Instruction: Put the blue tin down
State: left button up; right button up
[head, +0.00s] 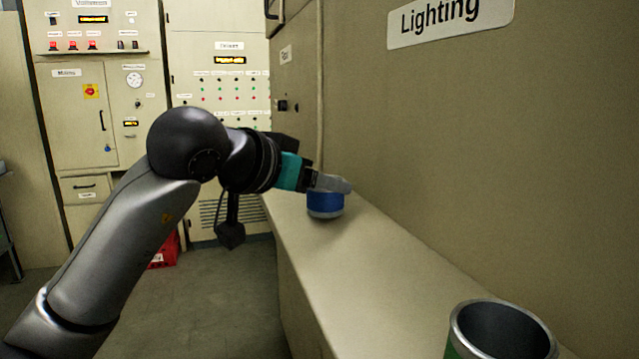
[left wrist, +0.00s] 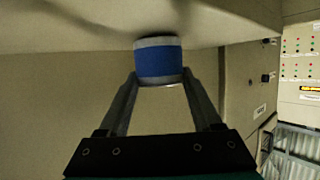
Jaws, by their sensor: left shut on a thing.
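The blue tin (head: 325,205) is a short cylinder with a blue band and pale rims. It is at the far part of the long beige ledge (head: 375,260), beside the wall. My left gripper (head: 332,183) is shut on the tin, reaching in from the left across its upper part. In the left wrist view the blue tin (left wrist: 158,62) sits between the two fingertips (left wrist: 158,76). The tin looks upright and at or very close to the ledge top; I cannot tell whether it touches. My right gripper is not in view.
An open, empty-looking can (head: 500,330) with a green side stands at the near end of the ledge. The ledge between it and the tin is clear. A beige wall with a Lighting sign (head: 450,20) rises along the right. Control cabinets (head: 95,100) stand behind.

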pick_arm(q)
jog(key=shift+f, duration=0.15)
jog(key=o, duration=1.4)
jog(key=shift+c, duration=0.2)
jog(key=shift+r, duration=0.2)
jog(key=v, duration=1.2)
